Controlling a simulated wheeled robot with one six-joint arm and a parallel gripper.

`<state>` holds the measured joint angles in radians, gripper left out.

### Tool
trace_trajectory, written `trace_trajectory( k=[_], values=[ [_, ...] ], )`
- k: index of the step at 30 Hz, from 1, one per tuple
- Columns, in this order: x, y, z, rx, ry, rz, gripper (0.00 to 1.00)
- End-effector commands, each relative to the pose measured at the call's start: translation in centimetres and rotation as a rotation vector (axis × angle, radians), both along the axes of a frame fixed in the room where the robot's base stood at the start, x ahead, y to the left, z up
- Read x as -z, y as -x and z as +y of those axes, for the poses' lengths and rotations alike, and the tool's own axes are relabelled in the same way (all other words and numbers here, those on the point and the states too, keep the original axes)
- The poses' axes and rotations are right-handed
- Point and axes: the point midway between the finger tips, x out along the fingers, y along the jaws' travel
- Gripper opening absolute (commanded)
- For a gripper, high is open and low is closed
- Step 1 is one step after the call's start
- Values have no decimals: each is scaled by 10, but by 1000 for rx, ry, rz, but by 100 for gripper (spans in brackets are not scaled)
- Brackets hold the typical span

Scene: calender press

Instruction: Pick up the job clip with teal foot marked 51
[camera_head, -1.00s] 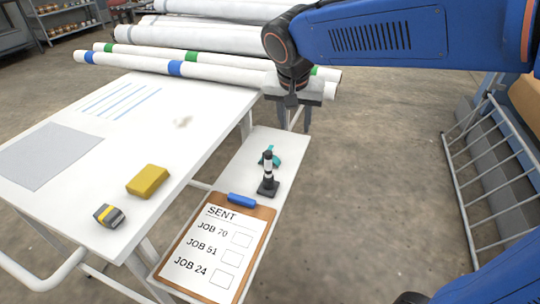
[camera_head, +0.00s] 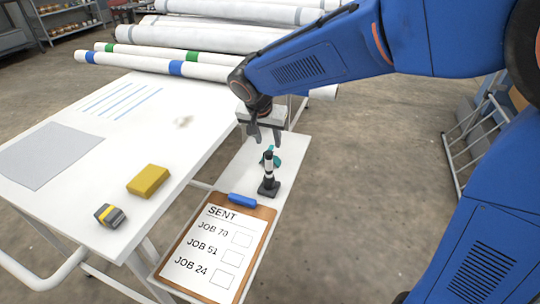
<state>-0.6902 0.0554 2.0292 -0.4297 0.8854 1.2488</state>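The job clip with the teal foot (camera_head: 276,161) stands on the narrow white side shelf, partly hidden behind a black-footed clip (camera_head: 268,176) with a white band. Its marking cannot be read. My gripper (camera_head: 265,143) points down, its two dark fingers apart and empty, just above and slightly behind the teal foot. It does not visibly touch either clip.
A clipboard (camera_head: 217,247) headed SENT, listing JOB 70, 51 and 24, lies in front of the clips. The large white table (camera_head: 120,170) at left holds a yellow block (camera_head: 148,180) and a grey tape measure (camera_head: 109,215). Long white rolls (camera_head: 200,35) lie behind.

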Motion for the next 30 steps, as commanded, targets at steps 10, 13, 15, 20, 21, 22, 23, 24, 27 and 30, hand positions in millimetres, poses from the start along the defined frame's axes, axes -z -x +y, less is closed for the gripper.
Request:
trace_trajectory(
  k=[10, 13, 15, 20, 21, 22, 23, 24, 27, 30],
  values=[
    [23, -9, -3, 0, 0, 0, 40],
    [30, -12, -3, 1, 1, 2, 40],
    [38, -15, -4, 1, 1, 2, 40],
    [59, -24, -6, 0, 3, 2, 40],
    [63, -25, -7, 1, 1, 2, 40],
    [65, -26, -7, 0, 1, 0, 40],
    [67, -27, -7, 1, 0, 0, 40],
    [68, -27, -7, 1, -1, 0, 40],
    [69, -28, -7, 1, -1, 0, 40],
    [69, -28, -7, 0, -1, 0, 40]
  ],
)
